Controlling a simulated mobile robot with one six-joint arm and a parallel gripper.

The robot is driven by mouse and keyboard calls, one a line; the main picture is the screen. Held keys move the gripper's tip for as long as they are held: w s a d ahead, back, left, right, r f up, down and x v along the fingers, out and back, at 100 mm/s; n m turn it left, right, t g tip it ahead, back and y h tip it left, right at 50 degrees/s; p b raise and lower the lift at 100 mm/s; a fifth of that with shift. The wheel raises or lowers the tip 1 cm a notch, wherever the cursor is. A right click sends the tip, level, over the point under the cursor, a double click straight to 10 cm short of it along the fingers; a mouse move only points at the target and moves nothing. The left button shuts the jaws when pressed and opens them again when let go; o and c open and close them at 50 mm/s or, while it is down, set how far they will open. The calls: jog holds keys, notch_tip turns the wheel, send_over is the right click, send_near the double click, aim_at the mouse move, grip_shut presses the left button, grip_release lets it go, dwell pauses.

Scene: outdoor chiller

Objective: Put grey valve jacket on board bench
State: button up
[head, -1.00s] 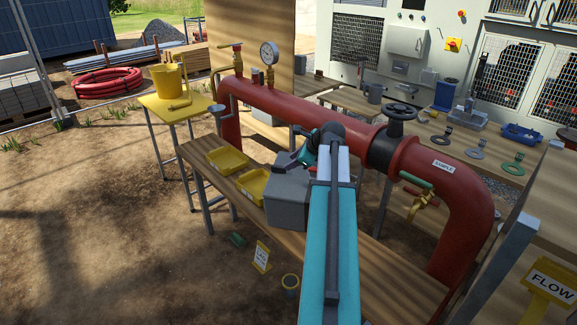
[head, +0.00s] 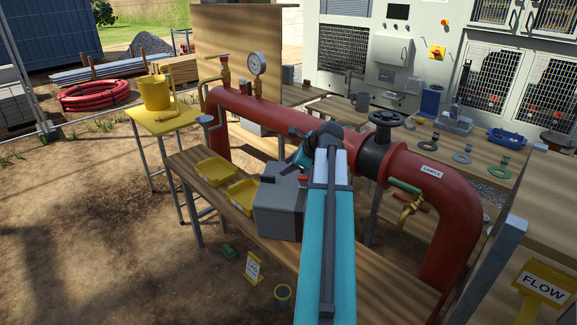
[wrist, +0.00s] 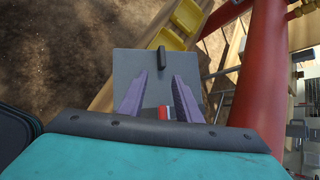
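The grey valve jacket, seen as a grey box (head: 279,212), sits on the wooden board bench (head: 372,285) beside the yellow trays, in front of the red pipe. In the wrist view its flat grey top (wrist: 128,62) carries a dark bar handle (wrist: 156,61). My gripper (wrist: 161,76) is open, its two purple fingers apart over the jacket's top, with the handle between and just ahead of the tips. I see no contact. In the head view my gripper (head: 299,162) is at the jacket's top; my arm hides part of the jacket's right side.
Two yellow trays (head: 214,170) lie left of the jacket. The red pipe (head: 270,116) with a black handwheel (head: 386,118) runs close behind. A yellow table (head: 163,119) with a bucket stands left. A FLOW sign (head: 543,286) is at right. The bench's right part looks clear.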

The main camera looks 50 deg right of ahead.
jog(key=shift+a+f, duration=0.1)
jog(key=w+a+f+n+g+y, duration=0.2)
jog(key=w+a+f+n, duration=0.15)
jog(key=a+f, duration=0.85)
jog(key=w+a+f+n+g+y, duration=0.25)
jog(key=a+f+n, duration=0.25)
jog(key=a+f, duration=0.65)
jog(key=s+a+f+n+g, duration=0.2)
jog(key=s+a+f+n, duration=0.15)
jog(key=a+f, duration=0.4)
jog(key=s+a+f+n+g, duration=0.2)
jog(key=s+a+f+n, duration=0.15)
jog(key=a+f, duration=0.4)
jog(key=s+a+f+n+g+h, duration=0.1)
jog(key=s+a+f+n, duration=0.3)
jog(key=s, duration=0.4)
jog(key=s+a+f+n+g+h, duration=0.1)
jog(key=s+a+f+n+g, duration=0.2)
jog(key=s+a+f+n, duration=0.2)
jog(key=s+a+f+n+g+h, duration=0.1)
jog(key=s+a+f+n, duration=0.4)
jog(key=s, duration=0.7)
jog(key=shift+f+n+g, duration=0.55)
jog(key=shift+f+n, duration=0.3)
jog(key=shift+f, duration=0.1)
jog(key=shift+s+h, duration=0.1)
jog(key=shift+h, duration=0.15)
